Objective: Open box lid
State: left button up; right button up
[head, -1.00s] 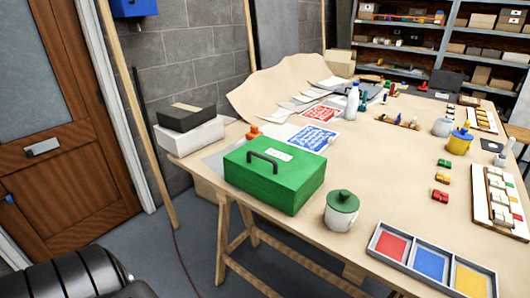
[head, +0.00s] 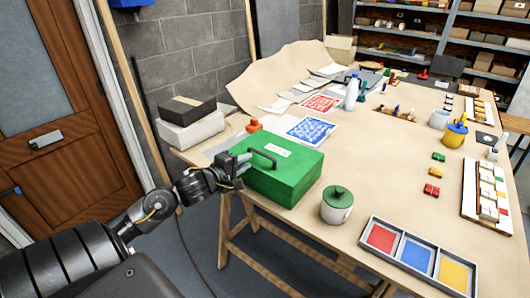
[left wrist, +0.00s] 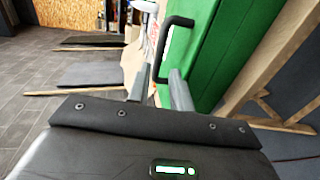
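The green box (head: 285,178) stands shut on the near left part of the table, with a black handle (head: 262,157) and a white label on its lid. My left gripper (head: 240,165) is at the box's left end, close to the handle. In the left wrist view the two fingers of my left gripper (left wrist: 160,72) are apart. The black handle (left wrist: 172,28) reaches down toward the gap between them, beside the green lid (left wrist: 225,50). I cannot tell whether a finger touches the handle or lid. My right gripper is not in view.
A lidded white jar (head: 337,205) stands just right of the box, near the table (head: 390,170) edge. A three-colour tray (head: 418,255) lies farther right. Black and white boxes (head: 190,128) are stacked behind left. Printed sheets (head: 310,130) lie behind the green box.

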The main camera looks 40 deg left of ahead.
aim_at(265, 161)
pick_arm(q)
jog(key=w, duration=0.3)
jog(key=w+f, duration=0.1)
jog(key=w, duration=0.3)
jog(key=w+f, duration=0.1)
jog(key=w, duration=0.2)
jog(key=shift+w+a+f, duration=0.1)
jog(key=shift+w+a, duration=0.05)
jog(key=shift+w, duration=0.2)
grip_shut()
